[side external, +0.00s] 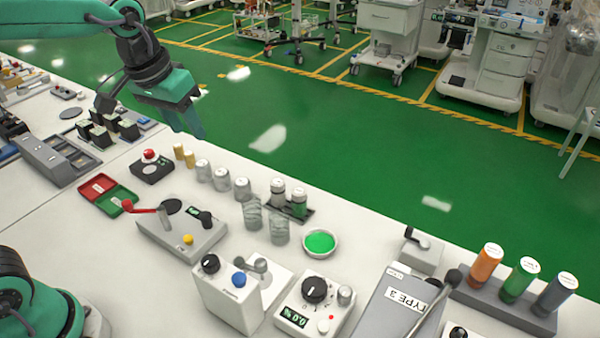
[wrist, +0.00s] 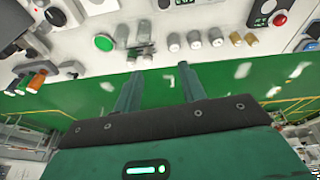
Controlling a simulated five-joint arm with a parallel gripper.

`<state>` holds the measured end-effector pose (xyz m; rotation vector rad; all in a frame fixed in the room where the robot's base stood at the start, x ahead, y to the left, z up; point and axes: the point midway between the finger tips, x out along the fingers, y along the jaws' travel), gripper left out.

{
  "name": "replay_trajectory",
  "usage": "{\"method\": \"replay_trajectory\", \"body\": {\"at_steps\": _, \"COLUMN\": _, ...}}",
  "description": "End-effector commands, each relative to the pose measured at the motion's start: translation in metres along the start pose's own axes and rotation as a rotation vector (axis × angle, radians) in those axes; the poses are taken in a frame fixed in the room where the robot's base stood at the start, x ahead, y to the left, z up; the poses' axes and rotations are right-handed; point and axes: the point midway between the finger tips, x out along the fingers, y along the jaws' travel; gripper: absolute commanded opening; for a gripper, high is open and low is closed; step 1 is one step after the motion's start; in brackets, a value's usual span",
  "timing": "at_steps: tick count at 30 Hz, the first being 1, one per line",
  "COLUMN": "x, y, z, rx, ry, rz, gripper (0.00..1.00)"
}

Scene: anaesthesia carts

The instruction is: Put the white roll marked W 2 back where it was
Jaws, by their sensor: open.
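Three short whitish rolls stand in a row on the white table: one at the left (side external: 203,169), one in the middle (side external: 222,180) and one at the right (side external: 242,189). They also show in the wrist view, the middle one near the top (wrist: 194,40). Their marks are too small to read, so I cannot tell which is W 2. My gripper (side external: 190,130) is above and behind the row, near the table's far edge, apart from the rolls. In the wrist view its two fingers (wrist: 158,72) are spread with nothing between them.
Two brass cylinders (side external: 184,155) stand left of the rolls. Two capped jars (side external: 288,197) in a dark holder and clear cups (side external: 265,220) stand to the right. A lever box (side external: 180,232) and green-filled dish (side external: 319,243) are in front. Green floor (side external: 330,130) lies beyond.

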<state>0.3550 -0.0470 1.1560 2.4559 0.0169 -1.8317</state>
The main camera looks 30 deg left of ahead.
Motion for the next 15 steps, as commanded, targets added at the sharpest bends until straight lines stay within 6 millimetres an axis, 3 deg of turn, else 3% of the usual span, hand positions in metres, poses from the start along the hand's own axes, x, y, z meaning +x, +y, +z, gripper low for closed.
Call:
{"method": "replay_trajectory", "body": {"at_steps": 6, "x": -0.016, "y": -0.022, "z": 0.043, "rx": 0.020, "ry": 0.069, "rz": -0.003, "gripper": 0.41}}
{"method": "replay_trajectory", "body": {"at_steps": 15, "x": -0.019, "y": -0.045, "z": 0.099, "rx": 0.053, "ry": 0.156, "rz": -0.018, "gripper": 0.41}}
